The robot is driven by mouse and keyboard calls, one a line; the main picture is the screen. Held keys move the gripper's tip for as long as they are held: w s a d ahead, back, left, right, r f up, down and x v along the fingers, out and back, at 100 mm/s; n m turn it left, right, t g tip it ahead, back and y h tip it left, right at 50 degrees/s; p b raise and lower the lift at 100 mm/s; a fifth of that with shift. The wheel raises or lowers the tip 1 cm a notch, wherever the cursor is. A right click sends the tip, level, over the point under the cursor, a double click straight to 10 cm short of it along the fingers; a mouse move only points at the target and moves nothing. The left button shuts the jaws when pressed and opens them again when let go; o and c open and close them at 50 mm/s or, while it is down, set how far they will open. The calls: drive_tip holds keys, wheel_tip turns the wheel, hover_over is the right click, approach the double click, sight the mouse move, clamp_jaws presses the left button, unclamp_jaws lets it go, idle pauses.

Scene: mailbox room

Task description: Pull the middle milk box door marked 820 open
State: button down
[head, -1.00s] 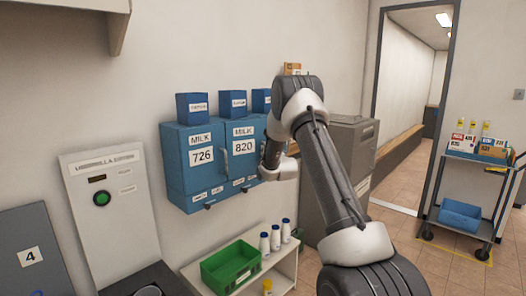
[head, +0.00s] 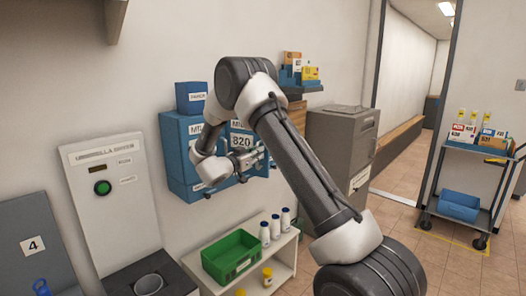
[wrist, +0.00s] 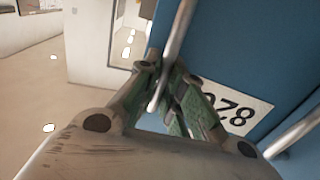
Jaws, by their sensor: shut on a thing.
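The middle blue milk box door marked 820 (head: 241,141) shows behind my arm in the head view. Its upside-down number label (wrist: 232,103) and blue face (wrist: 235,45) fill the right of the wrist view. My gripper (wrist: 165,88) is shut on the metal bar handle (wrist: 176,38), which runs between its fingers. In the head view my gripper (head: 250,163) is at the lower right of the 820 label. My arm hides part of the box, so I cannot tell whether the door stands ajar.
The left door, 726 (head: 190,150), is partly covered by my wrist. A low shelf holds a green crate (head: 231,257) and white bottles (head: 275,228) below. A grey cabinet (head: 342,140) stands to the right. A cart (head: 460,205) stands by the doorway.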

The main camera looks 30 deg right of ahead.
drive_tip(key=s+a+m+g+h, duration=0.1)
drive_tip(key=a+g, duration=0.1)
drive_tip(key=a, duration=0.5)
drive_tip(key=shift+s+a+r+m, duration=0.15)
drive_tip(key=shift+s+a+m, duration=0.05)
drive_tip(key=shift+a+m, duration=0.1)
drive_tip(key=c, duration=1.5)
unclamp_jaws()
drive_tip(key=v, duration=1.2)
drive_tip(key=shift+w, duration=0.1)
